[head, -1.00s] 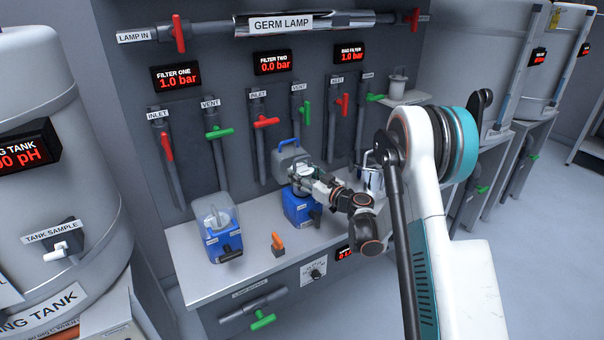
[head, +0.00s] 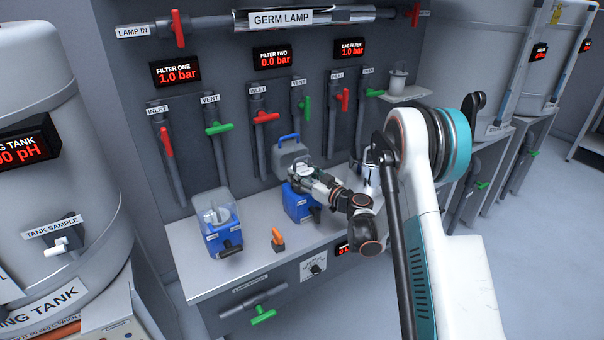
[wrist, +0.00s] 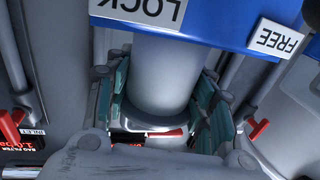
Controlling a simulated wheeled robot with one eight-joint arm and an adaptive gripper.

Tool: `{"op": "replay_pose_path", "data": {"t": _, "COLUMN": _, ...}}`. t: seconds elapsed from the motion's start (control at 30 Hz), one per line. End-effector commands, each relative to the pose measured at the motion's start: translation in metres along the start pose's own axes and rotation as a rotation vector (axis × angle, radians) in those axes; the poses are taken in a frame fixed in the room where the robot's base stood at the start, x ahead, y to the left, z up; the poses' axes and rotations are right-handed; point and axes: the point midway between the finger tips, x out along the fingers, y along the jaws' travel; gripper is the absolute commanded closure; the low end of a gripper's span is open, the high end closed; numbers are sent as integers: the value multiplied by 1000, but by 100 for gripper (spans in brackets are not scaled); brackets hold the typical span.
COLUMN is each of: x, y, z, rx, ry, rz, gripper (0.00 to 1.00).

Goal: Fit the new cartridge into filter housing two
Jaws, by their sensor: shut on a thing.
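My gripper (head: 306,178) is over the blue base of filter housing two (head: 299,205) on the bench. In the wrist view, the two teal-padded fingers of my gripper (wrist: 161,95) are shut on a pale grey cylinder, the cartridge (wrist: 160,72). The cartridge meets the blue housing (wrist: 220,22), which bears LOCK and FREE labels. The wrist picture is upside down. I cannot tell how deep the cartridge sits. In the head view my gripper hides the cartridge and the housing's top. A grey cover with a blue handle (head: 290,157) is behind the gripper.
Filter housing one (head: 218,225), with a clear bowl, stands to the left. A small orange-handled item (head: 278,240) lies on the bench between them. The red inlet valve (head: 266,117) and green vent valve (head: 304,107) are on the wall behind. The front of the bench (head: 225,275) is clear.

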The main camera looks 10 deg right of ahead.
Motion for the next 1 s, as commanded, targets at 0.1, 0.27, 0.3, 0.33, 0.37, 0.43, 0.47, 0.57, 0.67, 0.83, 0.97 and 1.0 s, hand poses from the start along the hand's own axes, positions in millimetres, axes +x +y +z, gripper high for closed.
{"op": "replay_pose_path", "data": {"t": 0.1, "x": 0, "y": 0, "z": 2, "rx": 0, "ry": 0, "rz": 0, "gripper": 81}}
{"op": "replay_pose_path", "data": {"t": 0.27, "x": 0, "y": 0, "z": 5, "rx": 0, "ry": 0, "rz": 0, "gripper": 81}}
{"op": "replay_pose_path", "data": {"t": 0.3, "x": 0, "y": 0, "z": 6, "rx": 0, "ry": 0, "rz": 0, "gripper": 81}}
{"op": "replay_pose_path", "data": {"t": 0.33, "x": 0, "y": 0, "z": 6, "rx": 0, "ry": 0, "rz": 0, "gripper": 81}}
{"op": "replay_pose_path", "data": {"t": 0.37, "x": 0, "y": 0, "z": 7, "rx": 0, "ry": 0, "rz": 0, "gripper": 81}}
{"op": "replay_pose_path", "data": {"t": 0.43, "x": 0, "y": 0, "z": 8, "rx": 0, "ry": 0, "rz": 0, "gripper": 81}}
{"op": "replay_pose_path", "data": {"t": 0.47, "x": 0, "y": 0, "z": 9, "rx": 0, "ry": 0, "rz": 0, "gripper": 81}}
{"op": "replay_pose_path", "data": {"t": 0.57, "x": 0, "y": 0, "z": 10, "rx": 0, "ry": 0, "rz": 0, "gripper": 81}}
{"op": "replay_pose_path", "data": {"t": 0.67, "x": 0, "y": 0, "z": 12, "rx": 0, "ry": 0, "rz": 0, "gripper": 81}}
{"op": "replay_pose_path", "data": {"t": 0.83, "x": 0, "y": 0, "z": 15, "rx": 0, "ry": 0, "rz": 0, "gripper": 81}}
{"op": "replay_pose_path", "data": {"t": 0.97, "x": 0, "y": 0, "z": 18, "rx": 0, "ry": 0, "rz": 0, "gripper": 81}}
{"op": "replay_pose_path", "data": {"t": 1.0, "x": 0, "y": 0, "z": 18, "rx": 0, "ry": 0, "rz": 0, "gripper": 81}}
